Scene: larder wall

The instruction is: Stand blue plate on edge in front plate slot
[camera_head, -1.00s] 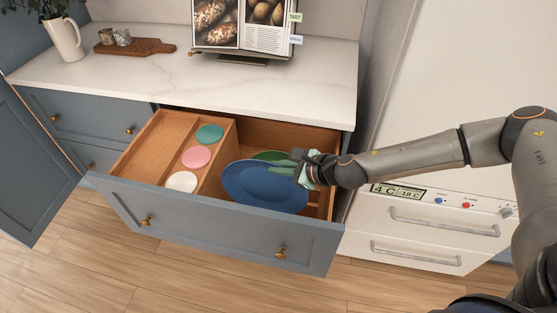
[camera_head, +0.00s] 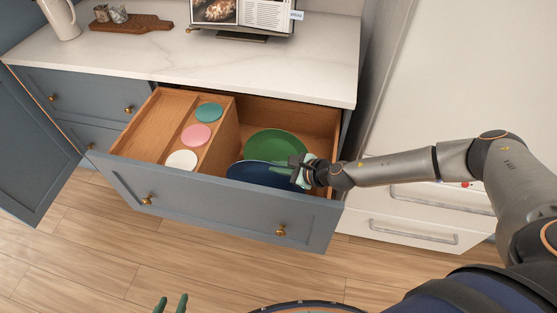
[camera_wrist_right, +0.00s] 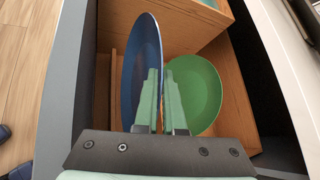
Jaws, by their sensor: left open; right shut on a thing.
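The blue plate (camera_head: 262,174) is inside the open drawer just behind its front panel, which hides its lower part. In the right wrist view the blue plate (camera_wrist_right: 140,70) is seen nearly edge-on, so it stands steeply. My right gripper (camera_head: 298,172) is shut on its right-hand rim, and its green fingers (camera_wrist_right: 162,90) show close together in the right wrist view. The front plate slot cannot be made out; whether the plate's lower edge sits in it is hidden. My left gripper (camera_head: 170,304) is open and empty at the bottom edge, away from the drawer.
A green plate (camera_head: 277,146) leans behind the blue one, apart from it at the top. A wooden divider (camera_head: 222,143) separates the plates from pink (camera_head: 196,135), teal (camera_head: 208,112) and white (camera_head: 182,160) discs. The drawer front (camera_head: 215,205) stands close before the blue plate.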

